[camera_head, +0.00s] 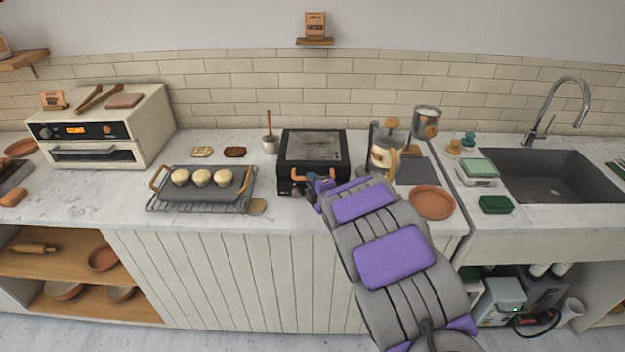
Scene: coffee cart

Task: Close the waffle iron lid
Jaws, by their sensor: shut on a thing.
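The waffle iron (313,160) is a black box with a grey top panel, standing near the middle of the counter. Its lid (313,146) lies down over the base and looks flat; I cannot tell whether a thin gap remains. A copper-coloured handle (299,175) shows at the front of the iron. My gripper (314,183) is at this handle, at the iron's front edge, and is shut on it. My arm comes up from the lower right, and the fingertips are small and partly hidden.
A rack with a griddle (243,185) and several buns stands to the left. A glass jug (386,150), a dark mat (420,170) and a terracotta plate (432,203) are to the right.

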